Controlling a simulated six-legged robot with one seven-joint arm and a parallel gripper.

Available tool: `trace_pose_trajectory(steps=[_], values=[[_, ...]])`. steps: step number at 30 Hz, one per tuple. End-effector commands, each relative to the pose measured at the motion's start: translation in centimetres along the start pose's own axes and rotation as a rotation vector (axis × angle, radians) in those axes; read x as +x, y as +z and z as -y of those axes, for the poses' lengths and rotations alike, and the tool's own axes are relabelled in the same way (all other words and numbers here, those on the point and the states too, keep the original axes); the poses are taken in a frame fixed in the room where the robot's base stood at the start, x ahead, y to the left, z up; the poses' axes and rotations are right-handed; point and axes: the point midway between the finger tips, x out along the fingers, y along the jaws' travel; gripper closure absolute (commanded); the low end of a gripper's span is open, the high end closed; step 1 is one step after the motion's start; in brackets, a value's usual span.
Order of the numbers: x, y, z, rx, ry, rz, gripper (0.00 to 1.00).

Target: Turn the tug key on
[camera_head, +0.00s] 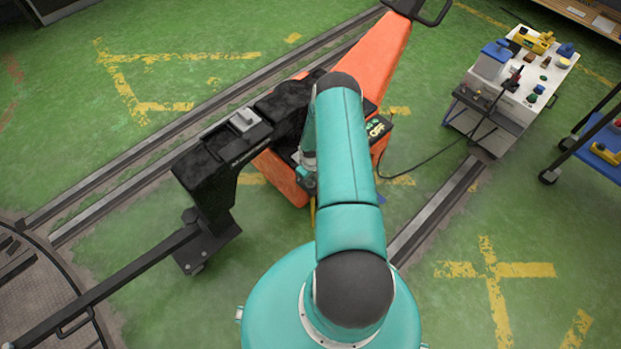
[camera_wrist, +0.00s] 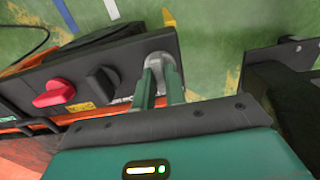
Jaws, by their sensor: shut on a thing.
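The tug (camera_head: 385,70) is an orange machine with black parts, standing beside my arm in the head view. Its dark control panel (camera_wrist: 75,72) crosses the upper left of the wrist view. A red knob (camera_wrist: 54,92) and a black knob (camera_wrist: 102,80) sit on it, left of my gripper. My gripper (camera_wrist: 159,72) has its green fingers shut on the silver tug key (camera_wrist: 158,57) at the panel's right end. The fingers cover much of the key, so its angle is unclear. A small dark display (camera_head: 377,128) on the tug shows lettering that looks like OFF.
Rails (camera_head: 130,160) run across the green floor beneath the tug. A black tow bar (camera_head: 110,285) reaches to the round turntable (camera_head: 45,300) at lower left. A white cart (camera_head: 515,85) with tools stands at upper right, and a blue-shelved trolley (camera_head: 600,150) at the right edge.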

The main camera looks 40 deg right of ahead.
Motion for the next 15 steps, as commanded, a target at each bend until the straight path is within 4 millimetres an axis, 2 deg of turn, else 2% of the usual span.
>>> trace_pose_trajectory(steps=[8,15], values=[[-0.04,-0.07,0.02,0.092,0.001,0.0,1.0],[-0.06,-0.07,0.02,0.271,0.001,0.0,1.0]])
